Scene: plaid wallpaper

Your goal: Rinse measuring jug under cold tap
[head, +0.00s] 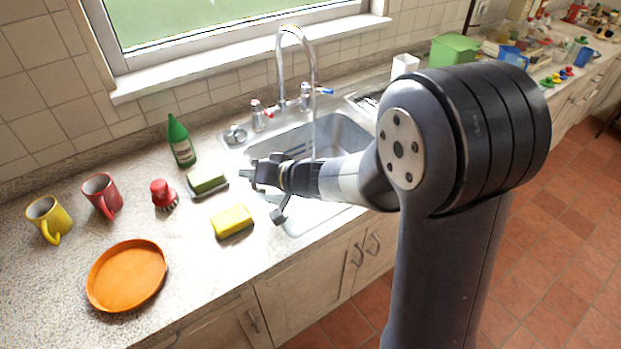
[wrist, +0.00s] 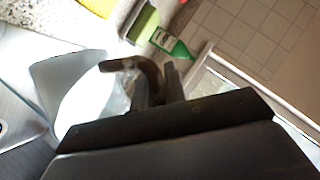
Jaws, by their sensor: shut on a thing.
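My gripper (head: 264,174) is over the left part of the sink (head: 350,130). In the wrist view my gripper (wrist: 158,88) is shut beside a brown curved piece that looks like a handle. A pale, rounded shape (wrist: 88,105) below it looks like the measuring jug. In the head view I cannot make out the jug clearly against the sink and my arm. The cold tap (head: 325,91) has a blue handle, right of the spout (head: 296,32). A thin stream of water (head: 313,135) appears to fall from the spout behind my arm.
A yellow sponge (head: 232,221), a green sponge (head: 207,180), a red brush (head: 162,192) and a green bottle (head: 181,142) stand left of the sink. Farther left are an orange plate (head: 127,275), a red mug (head: 102,194) and a yellow mug (head: 48,218).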

